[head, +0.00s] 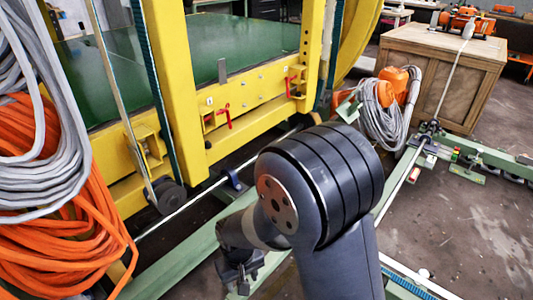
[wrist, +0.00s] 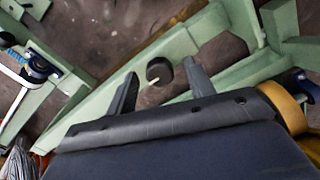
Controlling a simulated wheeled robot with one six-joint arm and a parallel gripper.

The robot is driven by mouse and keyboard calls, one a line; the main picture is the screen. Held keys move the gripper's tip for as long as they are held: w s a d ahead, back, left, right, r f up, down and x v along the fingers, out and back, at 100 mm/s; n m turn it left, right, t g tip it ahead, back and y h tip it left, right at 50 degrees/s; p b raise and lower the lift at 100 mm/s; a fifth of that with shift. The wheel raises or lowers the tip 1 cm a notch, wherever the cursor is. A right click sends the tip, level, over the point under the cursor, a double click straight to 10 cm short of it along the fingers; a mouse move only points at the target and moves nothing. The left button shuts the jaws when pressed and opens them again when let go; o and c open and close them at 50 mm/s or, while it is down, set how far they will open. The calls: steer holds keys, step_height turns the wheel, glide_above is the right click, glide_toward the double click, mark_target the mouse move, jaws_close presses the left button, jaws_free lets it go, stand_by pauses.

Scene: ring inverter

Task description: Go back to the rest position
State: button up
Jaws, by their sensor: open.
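My gripper (head: 240,282) is low in the head view, left of my large dark arm joint, over the green frame beams. In the wrist view my gripper (wrist: 157,80) shows two dark fingers spread apart. A small black round knob (wrist: 159,70) shows between the fingers, in line with the gap. I cannot tell whether the fingers touch it. Nothing is visibly held.
Green beams (head: 175,268) run under the gripper. A yellow machine frame (head: 180,75) with red handles stands behind. Orange hoses (head: 60,225) and grey cables (head: 30,150) hang at the left. A wooden crate (head: 440,80) stands back right. Open floor (head: 470,235) lies at the right.

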steer(key=shift+n+b, duration=0.75)
steer(key=shift+n, duration=1.15)
